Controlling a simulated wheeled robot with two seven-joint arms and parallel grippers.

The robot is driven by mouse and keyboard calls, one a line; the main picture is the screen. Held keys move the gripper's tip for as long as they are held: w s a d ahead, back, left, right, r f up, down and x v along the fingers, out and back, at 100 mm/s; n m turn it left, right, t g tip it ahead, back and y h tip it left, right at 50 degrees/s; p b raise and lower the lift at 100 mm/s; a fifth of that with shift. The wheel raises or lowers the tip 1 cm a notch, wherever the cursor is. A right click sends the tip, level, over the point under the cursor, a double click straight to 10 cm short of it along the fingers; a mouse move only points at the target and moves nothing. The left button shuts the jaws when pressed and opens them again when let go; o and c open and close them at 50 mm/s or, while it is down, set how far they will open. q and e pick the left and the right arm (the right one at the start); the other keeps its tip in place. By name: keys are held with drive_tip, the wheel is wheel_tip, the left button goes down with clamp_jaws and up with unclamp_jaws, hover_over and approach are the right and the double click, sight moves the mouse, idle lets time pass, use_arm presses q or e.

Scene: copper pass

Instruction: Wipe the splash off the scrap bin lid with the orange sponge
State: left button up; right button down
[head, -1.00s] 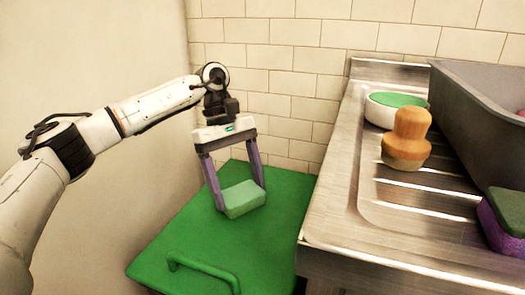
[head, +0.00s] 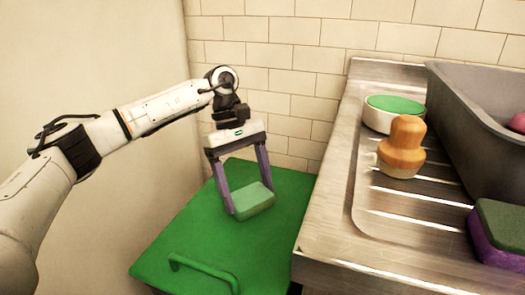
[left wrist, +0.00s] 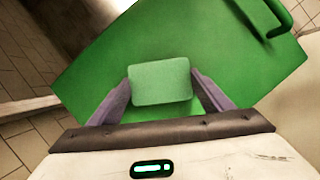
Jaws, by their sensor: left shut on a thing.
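The scrap bin lid (head: 190,250) is a green square panel with a green handle (head: 203,272) near its front edge. My left gripper (head: 250,199) is over the lid, shut on a light green sponge (head: 253,202). The sponge sits between the two purple fingers, at or just above the lid; I cannot tell whether it touches. The left wrist view shows the sponge (left wrist: 160,82) between the fingers against the lid (left wrist: 190,30). I see no orange sponge and no clear splash. The sponge hides part of the lid. My right gripper is not in view.
A steel drainboard (head: 325,225) borders the lid on the right. On it are a wooden brush (head: 402,150), a white round container with a green top (head: 395,112), a purple sponge with a dark green top (head: 500,235) and a grey tub (head: 470,120). Tiled wall stands behind.

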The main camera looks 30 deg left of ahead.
use_arm(q)
drive_tip(key=shift+w+d, duration=0.15)
drive_tip(key=shift+d, duration=0.75)
drive_tip(key=r+p, duration=0.1)
drive_tip(key=r, duration=0.1)
drive_tip(key=r+p, duration=0.1)
drive_tip(key=shift+d+r+p, duration=0.25)
drive_tip(key=shift+r+p, duration=0.05)
drive_tip(key=shift+p, duration=0.05)
wheel_tip(320, 180, up, 2)
drive_tip(key=shift+w+r+p, duration=0.1)
drive_tip(key=shift+p, duration=0.8)
drive_tip(key=shift+r+p, duration=0.6)
drive_tip(key=shift+r, duration=0.1)
drive_tip(key=shift+r+p, duration=0.3)
drive_tip(key=shift+r, duration=0.15)
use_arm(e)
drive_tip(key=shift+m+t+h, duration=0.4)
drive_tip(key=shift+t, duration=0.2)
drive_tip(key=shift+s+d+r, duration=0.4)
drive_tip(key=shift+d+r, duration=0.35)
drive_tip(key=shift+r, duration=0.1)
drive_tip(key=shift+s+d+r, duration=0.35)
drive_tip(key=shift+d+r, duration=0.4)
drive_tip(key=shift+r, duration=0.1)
